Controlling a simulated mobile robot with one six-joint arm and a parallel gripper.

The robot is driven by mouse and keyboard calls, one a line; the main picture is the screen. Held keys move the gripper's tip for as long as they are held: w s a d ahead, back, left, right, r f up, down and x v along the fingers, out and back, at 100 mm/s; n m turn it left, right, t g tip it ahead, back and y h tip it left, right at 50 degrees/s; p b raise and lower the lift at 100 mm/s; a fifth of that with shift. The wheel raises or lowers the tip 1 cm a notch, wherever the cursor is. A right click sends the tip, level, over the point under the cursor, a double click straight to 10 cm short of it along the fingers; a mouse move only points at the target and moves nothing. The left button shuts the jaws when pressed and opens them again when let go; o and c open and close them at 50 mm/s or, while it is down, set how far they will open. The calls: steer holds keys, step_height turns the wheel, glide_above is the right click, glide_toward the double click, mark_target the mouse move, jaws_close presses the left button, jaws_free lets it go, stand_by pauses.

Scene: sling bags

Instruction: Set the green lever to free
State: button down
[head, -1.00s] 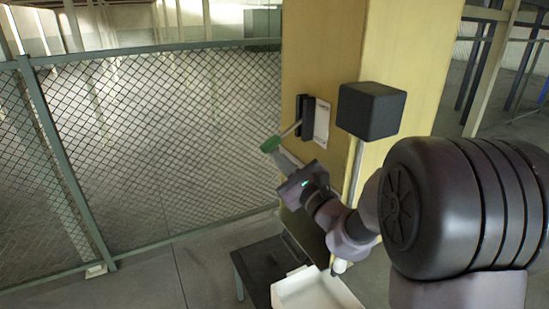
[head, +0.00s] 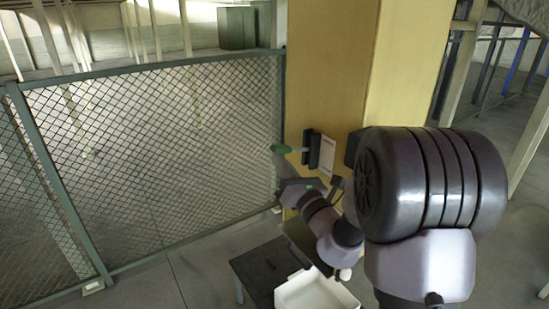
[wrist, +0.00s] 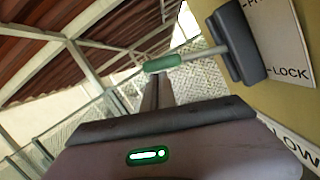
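The lever's green handle (head: 281,149) sticks out left from a black mount (head: 312,150) on the yellow pillar, its shaft about level in the head view. In the wrist view the green handle (wrist: 163,63) ends a grey shaft leading to the black mount (wrist: 238,42). A white label (wrist: 283,40) beside it reads "LOCK", with a partly cut-off word starting "FR" above. My gripper (wrist: 157,88) has its narrow fingers close together, just below the handle; whether they touch it is unclear. In the head view my gripper's body (head: 296,190) is below the handle.
The yellow pillar (head: 335,60) stands behind the lever. A wire-mesh fence (head: 150,150) runs to the left. A dark table (head: 262,265) and a white tray (head: 312,292) are below. A black box (head: 352,148) is right of the label, partly hidden by my arm.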

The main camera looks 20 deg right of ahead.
mark_target(283, 149)
steer(key=shift+d+r+m+h+p, duration=0.2)
steer(key=shift+r+m+p, duration=0.25)
steer(key=shift+r+p, duration=0.3)
steer(key=shift+d+r+m+h+p, duration=0.2)
steer(key=shift+r+m+p, duration=0.25)
steer(key=shift+r+p, duration=0.2)
steer(key=shift+r, duration=0.25)
steer(key=shift+f, duration=0.1)
